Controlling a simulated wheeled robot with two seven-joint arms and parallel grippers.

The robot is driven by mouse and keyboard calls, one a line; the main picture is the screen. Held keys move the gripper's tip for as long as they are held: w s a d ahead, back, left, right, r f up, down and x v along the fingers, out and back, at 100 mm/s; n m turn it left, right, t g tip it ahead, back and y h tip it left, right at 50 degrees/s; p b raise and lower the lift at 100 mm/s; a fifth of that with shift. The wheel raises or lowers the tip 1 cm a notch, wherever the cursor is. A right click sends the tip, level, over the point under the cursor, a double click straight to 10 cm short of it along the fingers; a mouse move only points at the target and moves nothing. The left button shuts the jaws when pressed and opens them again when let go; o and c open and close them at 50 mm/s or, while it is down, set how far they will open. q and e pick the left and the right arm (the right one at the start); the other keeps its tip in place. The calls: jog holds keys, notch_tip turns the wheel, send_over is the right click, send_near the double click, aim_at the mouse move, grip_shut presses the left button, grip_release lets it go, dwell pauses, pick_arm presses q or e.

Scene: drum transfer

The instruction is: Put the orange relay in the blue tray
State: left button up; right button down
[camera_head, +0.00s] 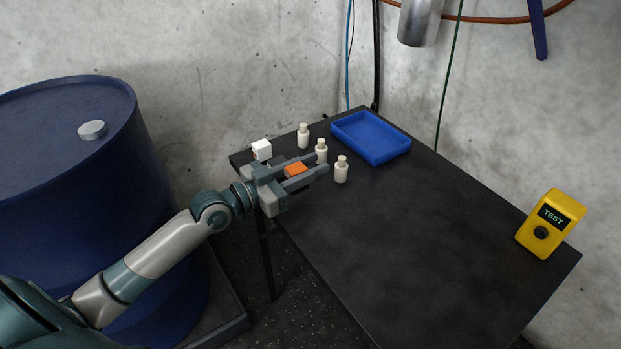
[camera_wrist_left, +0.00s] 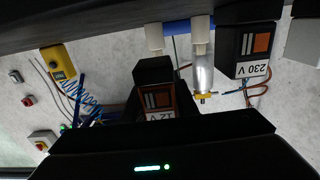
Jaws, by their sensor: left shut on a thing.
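The orange relay (camera_head: 296,169) is between the two fingers of my left gripper (camera_head: 308,170), which is shut on it, over the near-left part of the dark table. In the left wrist view, a block with a 12 V label and orange edges (camera_wrist_left: 157,100) looks like this relay, seen upside down. Whether it touches the table I cannot tell for sure. The blue tray (camera_head: 371,138) lies at the table's back edge, beyond and right of the gripper, and looks empty. My right gripper is not in view.
Three cream bottles (camera_head: 341,170) stand between gripper and tray, close to the fingers. A white block (camera_head: 262,149) and a dark 230 V block (camera_wrist_left: 246,48) are beside the gripper. A yellow tester (camera_head: 551,222) stands far right. The table's (camera_head: 400,240) middle is clear.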

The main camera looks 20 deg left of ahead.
pick_arm(q)
notch_tip(320, 180, down, 2)
jog(key=shift+f, duration=0.8)
jog(key=shift+f, duration=0.15)
jog(key=o, duration=0.7)
jog(key=shift+c, duration=0.2)
jog(key=o, duration=0.4)
